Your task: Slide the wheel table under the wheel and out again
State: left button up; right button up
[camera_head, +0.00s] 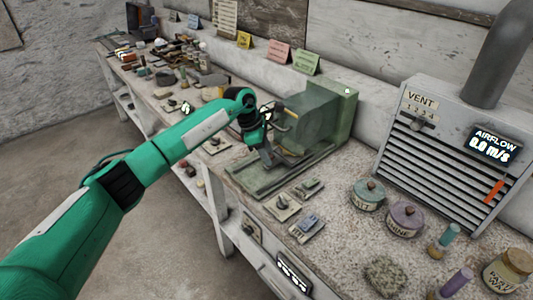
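The green grinding machine (318,118) stands on the bench right of the centre, with a tall housing at its back. Its long flat wheel table (262,183) lies low at the machine's front left, on a green bed. The wheel itself is hard to make out; the guard and my gripper partly hide that area. My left arm reaches in from the lower left. My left gripper (262,143), dark and small in the view, is at the machine's front, above or against the wheel table. I cannot tell whether its fingers are apart or hold anything. My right gripper is not in view.
A grey vent unit (440,145) with an airflow display reading 0.0 m/s stands at the right. Lidded pots (405,218), small bottles and a jar (509,270) stand at the front right. Small switch plates (283,207) lie before the machine. Tools crowd the bench's far left.

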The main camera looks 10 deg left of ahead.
pick_arm(q)
jog(key=shift+o, duration=0.4)
jog(key=shift+a+r, duration=0.2)
jog(key=shift+r, duration=0.1)
jog(key=b+v, duration=0.2)
jog(key=v, duration=1.1)
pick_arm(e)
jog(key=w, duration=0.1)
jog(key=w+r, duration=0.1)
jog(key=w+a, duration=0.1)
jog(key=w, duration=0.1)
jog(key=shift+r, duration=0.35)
